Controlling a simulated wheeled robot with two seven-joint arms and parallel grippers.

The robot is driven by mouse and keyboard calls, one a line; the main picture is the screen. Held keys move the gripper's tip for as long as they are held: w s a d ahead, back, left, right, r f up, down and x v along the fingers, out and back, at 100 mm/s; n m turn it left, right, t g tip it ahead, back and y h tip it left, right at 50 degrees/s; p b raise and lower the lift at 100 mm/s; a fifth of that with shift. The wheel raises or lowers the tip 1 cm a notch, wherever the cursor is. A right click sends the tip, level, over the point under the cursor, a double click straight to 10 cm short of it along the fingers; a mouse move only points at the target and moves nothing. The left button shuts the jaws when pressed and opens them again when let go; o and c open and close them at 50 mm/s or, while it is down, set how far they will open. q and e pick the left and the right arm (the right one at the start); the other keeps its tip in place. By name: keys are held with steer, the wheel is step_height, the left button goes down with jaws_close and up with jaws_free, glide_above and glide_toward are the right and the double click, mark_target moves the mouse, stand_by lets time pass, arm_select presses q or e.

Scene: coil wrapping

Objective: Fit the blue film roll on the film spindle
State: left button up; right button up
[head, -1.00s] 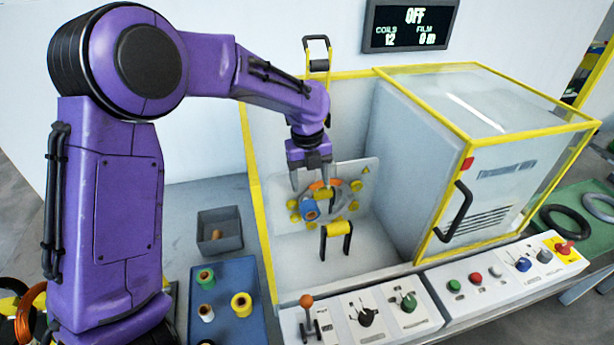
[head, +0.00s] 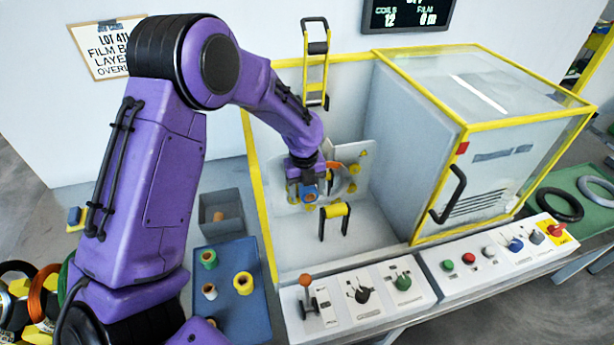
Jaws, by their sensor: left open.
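The blue film roll (head: 311,194) is inside the open bay of the machine, in front of the upright plate, with its orange-brown core end facing me. My left gripper (head: 306,188) is open, its fingers around or just in front of the roll. The film spindle itself is hidden behind the roll and gripper, so I cannot tell how far the roll sits on it. An orange ring part (head: 335,167) and yellow rollers (head: 352,187) show on the plate to the right of the gripper. My right gripper is not in view.
A yellow roller on black posts (head: 334,210) stands just below. A blue tray (head: 228,317) holds green (head: 208,259), white (head: 209,291) and yellow (head: 243,283) rolls. A grey bin (head: 222,225) is left of the bay. The glazed cabinet (head: 480,130) closes off the right.

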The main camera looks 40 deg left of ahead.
arm_select(q)
steer(key=shift+f, duration=0.3)
steer(key=shift+d, duration=0.1)
steer(key=c, duration=0.9)
